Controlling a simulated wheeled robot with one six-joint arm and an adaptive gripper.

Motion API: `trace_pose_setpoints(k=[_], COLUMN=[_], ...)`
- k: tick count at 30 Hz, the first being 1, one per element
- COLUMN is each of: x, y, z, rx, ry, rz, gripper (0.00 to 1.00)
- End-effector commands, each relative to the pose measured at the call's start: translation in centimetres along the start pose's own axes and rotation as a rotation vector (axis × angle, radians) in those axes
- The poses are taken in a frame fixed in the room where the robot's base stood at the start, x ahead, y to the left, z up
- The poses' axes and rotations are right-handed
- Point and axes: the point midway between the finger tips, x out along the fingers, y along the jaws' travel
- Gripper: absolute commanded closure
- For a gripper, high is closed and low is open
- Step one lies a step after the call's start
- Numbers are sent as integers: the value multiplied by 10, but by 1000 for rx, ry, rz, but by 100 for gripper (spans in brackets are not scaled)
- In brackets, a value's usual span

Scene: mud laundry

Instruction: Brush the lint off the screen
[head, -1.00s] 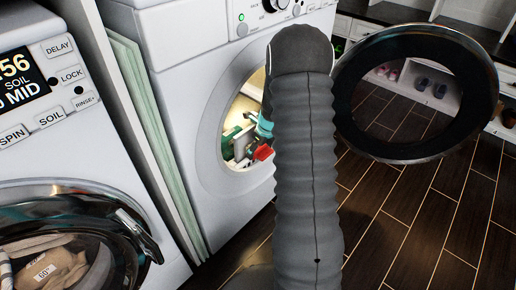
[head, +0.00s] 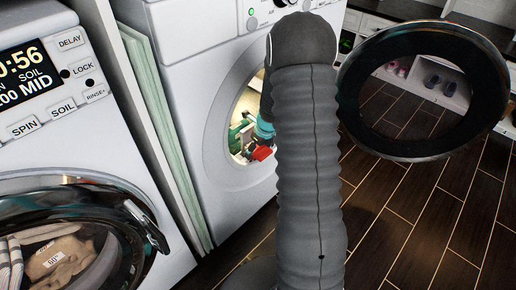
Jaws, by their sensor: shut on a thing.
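My gripper (head: 250,142) is in the round, lit opening of the white front-loader in the middle, largely hidden behind my grey ribbed arm. Teal and red parts show there, with small grey pieces between them. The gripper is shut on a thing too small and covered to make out. A green shape (head: 237,133) shows at the left of the opening. I cannot tell the lint screen or a brush apart in this clutter, nor whether anything touches the screen.
The white machine (head: 187,60) has its round door (head: 352,105) swung open to the right. Another machine (head: 95,135) stands at left, with clothes (head: 62,258) behind its glass door. Pale green panels (head: 165,130) fill the gap. Dark floor at right is clear; shoes (head: 440,83) sit beyond.

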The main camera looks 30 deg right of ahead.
Motion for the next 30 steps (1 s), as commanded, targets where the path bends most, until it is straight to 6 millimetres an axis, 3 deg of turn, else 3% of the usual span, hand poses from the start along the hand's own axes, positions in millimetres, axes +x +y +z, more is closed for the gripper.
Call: trace_pose_setpoints(k=[18, 30], x=[-14, -16], y=[-1, 0], z=[-50, -57], rx=[3, 1], ry=[0, 1], rz=[-2, -1], gripper=[56, 56])
